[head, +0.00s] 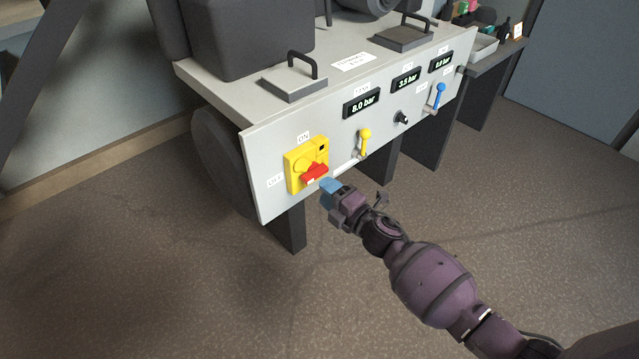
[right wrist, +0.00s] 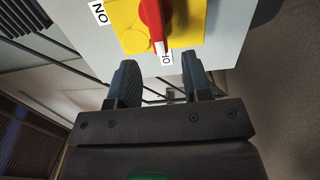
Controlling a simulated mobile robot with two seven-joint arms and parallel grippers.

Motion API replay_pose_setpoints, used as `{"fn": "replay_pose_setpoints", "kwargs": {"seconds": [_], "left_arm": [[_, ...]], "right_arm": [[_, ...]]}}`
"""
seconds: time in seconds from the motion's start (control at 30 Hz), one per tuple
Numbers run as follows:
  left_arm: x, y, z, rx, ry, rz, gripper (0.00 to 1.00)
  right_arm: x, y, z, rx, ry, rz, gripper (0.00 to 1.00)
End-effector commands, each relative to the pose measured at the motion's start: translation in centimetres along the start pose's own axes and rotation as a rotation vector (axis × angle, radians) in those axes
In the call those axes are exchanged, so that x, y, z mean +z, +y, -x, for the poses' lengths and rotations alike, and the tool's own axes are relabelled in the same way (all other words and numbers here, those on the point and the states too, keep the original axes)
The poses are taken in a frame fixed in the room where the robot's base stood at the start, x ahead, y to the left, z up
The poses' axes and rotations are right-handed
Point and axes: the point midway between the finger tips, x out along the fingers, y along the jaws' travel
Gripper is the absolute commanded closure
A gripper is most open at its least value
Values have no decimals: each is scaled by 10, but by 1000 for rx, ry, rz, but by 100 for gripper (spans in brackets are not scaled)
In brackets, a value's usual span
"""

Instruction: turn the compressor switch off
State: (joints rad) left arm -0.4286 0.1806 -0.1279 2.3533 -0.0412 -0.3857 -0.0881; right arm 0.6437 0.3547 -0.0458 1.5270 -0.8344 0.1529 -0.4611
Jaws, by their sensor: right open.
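The compressor switch is a red handle (head: 314,174) on a yellow plate (head: 293,181) at the left end of the grey panel. An ON label (head: 304,137) is above the plate and an OFF label (head: 275,181) is to its left. In the right wrist view the red handle (right wrist: 151,20) has its white-marked tip towards the OFF label (right wrist: 167,59); the ON label (right wrist: 98,12) is off to the side. My right gripper (head: 331,187) is open and empty, just right of and below the handle. Its fingers (right wrist: 158,75) appear apart from the handle. My left gripper is not in view.
The grey panel also carries a yellow lever (head: 364,142), a small black knob (head: 401,117), a blue lever (head: 437,96) and pressure displays (head: 361,104). Dark legs (head: 288,228) stand below. The floor (head: 190,290) in front is clear.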

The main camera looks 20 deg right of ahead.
Motion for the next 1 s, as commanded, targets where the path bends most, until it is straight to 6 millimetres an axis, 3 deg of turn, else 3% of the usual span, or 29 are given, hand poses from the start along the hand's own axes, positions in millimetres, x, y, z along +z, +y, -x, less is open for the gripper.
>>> {"fn": "replay_pose_setpoints", "kwargs": {"seconds": [0.2,0.4,1.0], "left_arm": [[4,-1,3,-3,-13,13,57],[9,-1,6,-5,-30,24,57],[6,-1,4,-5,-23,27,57]], "right_arm": [[1,3,35,2,-1,2,55],[0,1,54,1,0,1,55],[0,0,60,0,0,1,55]]}}
